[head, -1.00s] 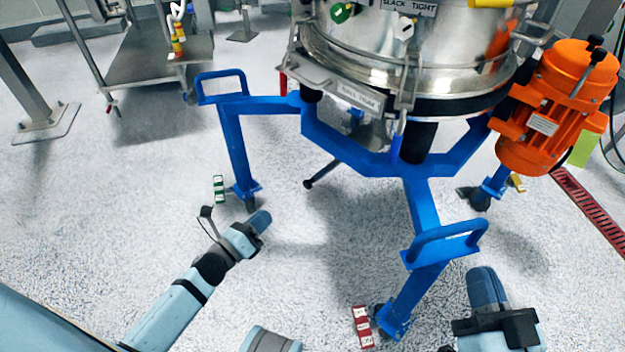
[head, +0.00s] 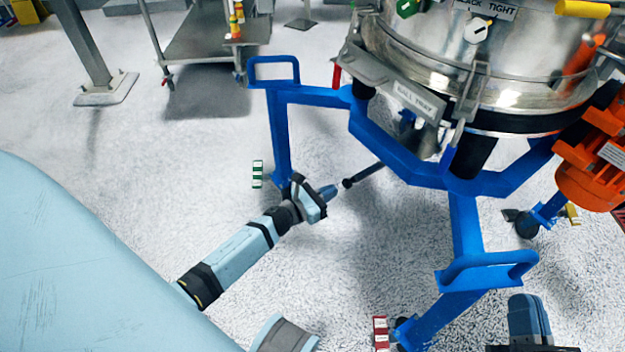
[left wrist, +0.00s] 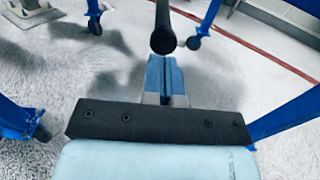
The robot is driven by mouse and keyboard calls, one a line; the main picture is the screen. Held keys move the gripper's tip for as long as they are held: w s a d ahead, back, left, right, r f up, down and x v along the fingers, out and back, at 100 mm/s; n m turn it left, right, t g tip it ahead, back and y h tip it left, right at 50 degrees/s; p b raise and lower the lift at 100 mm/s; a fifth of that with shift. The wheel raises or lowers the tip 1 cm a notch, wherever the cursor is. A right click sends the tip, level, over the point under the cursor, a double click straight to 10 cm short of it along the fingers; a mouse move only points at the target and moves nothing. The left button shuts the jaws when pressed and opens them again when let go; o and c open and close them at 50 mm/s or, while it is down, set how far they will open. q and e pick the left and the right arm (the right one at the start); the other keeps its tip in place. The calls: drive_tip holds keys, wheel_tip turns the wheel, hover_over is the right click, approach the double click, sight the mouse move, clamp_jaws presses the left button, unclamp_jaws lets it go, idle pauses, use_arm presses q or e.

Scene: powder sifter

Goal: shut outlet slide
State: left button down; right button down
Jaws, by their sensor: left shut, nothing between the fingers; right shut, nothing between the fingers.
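The outlet slide's dark rod handle (head: 365,174) sticks out below the sifter, its round black end knob pointing down-left. In the left wrist view the knob end (left wrist: 163,41) is just beyond the fingertips. My left gripper (head: 330,191) is shut and empty, its tips close to the knob; I cannot tell whether they touch. It also shows in the left wrist view (left wrist: 167,68), fingers together. My right gripper (head: 528,312) is shut and empty at the bottom right, near the front leg. The slide plate itself is not clearly visible under the sifter.
The steel sifter (head: 500,85) stands on a blue frame (head: 400,158) with legs and casters around the handle. An orange motor (head: 595,165) is at the right. A steel cart (head: 210,40) stands at the back left.

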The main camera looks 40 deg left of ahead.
sight(371, 169)
use_arm(q)
drive_tip(key=shift+x, duration=1.3)
use_arm(e)
drive_tip(key=shift+w+d+f, duration=0.1)
drive_tip(key=shift+f, duration=0.35)
